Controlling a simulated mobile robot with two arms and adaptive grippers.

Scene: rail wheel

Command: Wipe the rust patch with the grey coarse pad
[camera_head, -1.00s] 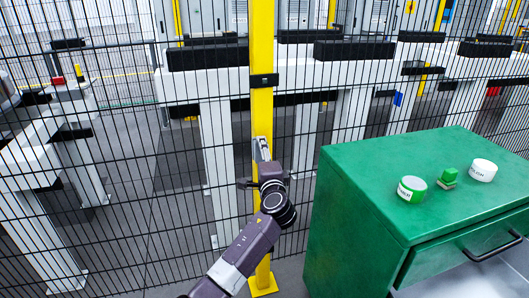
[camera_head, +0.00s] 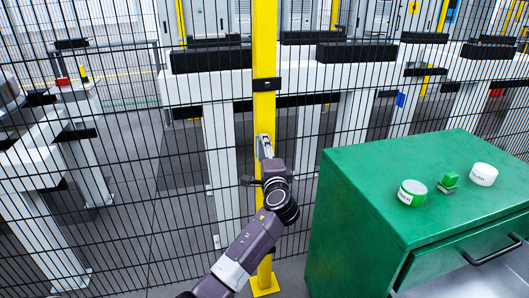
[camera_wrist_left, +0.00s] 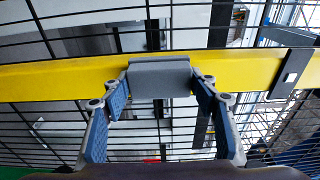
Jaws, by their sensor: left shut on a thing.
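The grey coarse pad (camera_wrist_left: 158,78) is a flat grey block between the fingertips of my left gripper (camera_wrist_left: 160,88) in the left wrist view. The gripper is shut on it and the pad lies across the yellow post (camera_wrist_left: 60,80), touching it or very close. In the head view my left gripper (camera_head: 265,150) is at mid-height on the yellow post (camera_head: 264,110), reaching up from below. No rust patch shows; the post behind the pad is hidden. My right gripper is in neither view.
Black mesh fence (camera_head: 130,200) runs on both sides of the post. A green drawer cabinet (camera_head: 350,215) stands at the right. On it are a green-and-white tin (camera_head: 411,193), a small green block (camera_head: 449,181) and a white tin (camera_head: 484,174).

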